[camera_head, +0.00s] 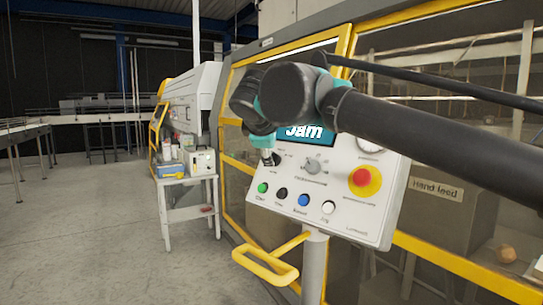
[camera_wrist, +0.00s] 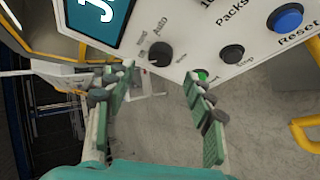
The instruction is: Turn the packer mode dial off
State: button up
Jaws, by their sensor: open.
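The mode dial (camera_wrist: 160,53) is a round black knob on the white control panel (camera_wrist: 185,25), with "Auto" printed beside it in the wrist view. Which way its pointer faces is too small to tell for sure. My gripper (camera_wrist: 146,92) is open, with a green-padded finger on each side of the view and nothing between them. The dial stands past the fingertips, toward the top of the gap, and looks apart from both fingers.
The panel carries a "Jam" screen (camera_head: 305,132), a grey knob (camera_head: 313,166), a red emergency stop (camera_head: 364,181) and green (camera_head: 262,188), black, blue (camera_head: 303,199) and white buttons. A yellow handle (camera_head: 268,270) juts out below. A small table (camera_head: 189,180) stands left; the floor there is clear.

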jog(key=v, duration=0.6)
jog(key=shift+s, duration=0.15)
jog(key=shift+s, duration=0.1)
